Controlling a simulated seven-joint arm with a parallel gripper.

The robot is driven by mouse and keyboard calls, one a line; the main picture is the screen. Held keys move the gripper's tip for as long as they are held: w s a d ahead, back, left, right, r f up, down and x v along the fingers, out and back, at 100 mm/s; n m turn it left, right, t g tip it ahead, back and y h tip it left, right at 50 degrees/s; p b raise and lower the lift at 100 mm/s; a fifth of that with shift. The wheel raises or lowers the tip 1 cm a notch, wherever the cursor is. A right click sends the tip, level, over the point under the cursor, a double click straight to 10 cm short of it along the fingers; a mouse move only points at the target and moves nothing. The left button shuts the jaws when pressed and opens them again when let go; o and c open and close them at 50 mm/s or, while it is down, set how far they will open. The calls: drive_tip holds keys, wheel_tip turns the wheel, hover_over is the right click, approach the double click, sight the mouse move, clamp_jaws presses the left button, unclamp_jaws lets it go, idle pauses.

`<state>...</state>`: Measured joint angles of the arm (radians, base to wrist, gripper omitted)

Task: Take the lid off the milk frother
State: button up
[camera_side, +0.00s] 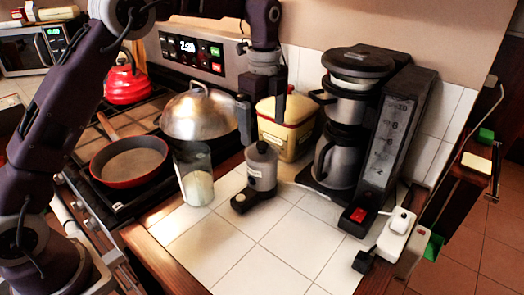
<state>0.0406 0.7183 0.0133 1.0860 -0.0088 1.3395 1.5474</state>
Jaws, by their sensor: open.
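The milk frother (262,172) is a small grey cylinder, upright on a dark base on the white tiled counter. Its lid (262,150) is on top, with a small knob in the middle. My gripper (263,132) points straight down above the frother. Its two dark fingers are apart, one to each side of the lid in the picture, with nothing between them. The fingertips appear to be slightly above the lid. I cannot tell the exact depth between them and the lid.
A glass jar (194,178) of white powder is to the left. A coffee maker (342,150) is to the right. A domed metal lid (200,113) sits on the stove. The tiles in front are clear.

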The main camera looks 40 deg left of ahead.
sight(262, 144)
wheel_tip(262, 144, down, 6)
drive_tip(key=shift+s+a+r, duration=0.1)
drive_tip(key=shift+s+a, duration=0.05)
drive_tip(key=shift+r, duration=0.1)
drive_tip(key=c, duration=1.3)
